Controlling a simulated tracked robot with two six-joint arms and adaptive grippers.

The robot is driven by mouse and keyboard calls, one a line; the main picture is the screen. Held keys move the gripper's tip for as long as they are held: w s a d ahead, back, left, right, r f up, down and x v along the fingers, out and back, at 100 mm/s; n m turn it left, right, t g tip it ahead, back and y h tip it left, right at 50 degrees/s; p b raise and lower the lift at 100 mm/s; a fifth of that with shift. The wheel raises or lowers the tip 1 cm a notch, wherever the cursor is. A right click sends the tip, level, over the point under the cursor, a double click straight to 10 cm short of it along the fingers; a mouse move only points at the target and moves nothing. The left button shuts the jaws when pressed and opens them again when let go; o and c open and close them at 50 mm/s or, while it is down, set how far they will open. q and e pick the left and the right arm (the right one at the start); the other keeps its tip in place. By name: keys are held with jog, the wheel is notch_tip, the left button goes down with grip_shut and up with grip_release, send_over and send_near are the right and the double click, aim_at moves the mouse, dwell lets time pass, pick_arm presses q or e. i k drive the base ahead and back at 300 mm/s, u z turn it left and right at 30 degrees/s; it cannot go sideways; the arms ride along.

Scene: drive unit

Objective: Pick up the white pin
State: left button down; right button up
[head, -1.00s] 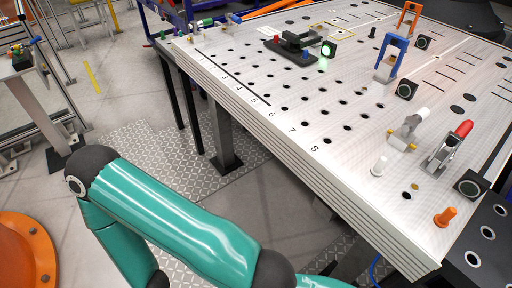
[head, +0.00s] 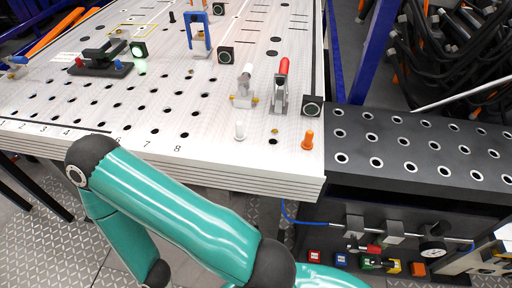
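A small white pin (head: 239,131) stands upright near the front edge of the perforated table (head: 215,160), to the right of the number 8. An orange pin (head: 308,140) stands to its right, near the table's corner. A teal arm of mine crosses the lower left of the head view, in front of the table edge. Neither gripper shows in the head view.
A white-handled clamp (head: 245,88) and a red-handled clamp (head: 281,88) stand behind the white pin. A black block (head: 312,106) sits at the right edge. A dark perforated bench (head: 420,150) adjoins on the right. A blue bracket (head: 199,35) stands farther back.

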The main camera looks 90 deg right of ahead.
aim_at(240, 135)
jog(key=z, duration=0.05)
jog(key=i, duration=0.25)
jog(key=z, duration=1.25)
jog(key=k, duration=1.3)
jog(key=z, duration=0.75)
jog(key=i, duration=1.05)
jog(key=z, duration=0.85)
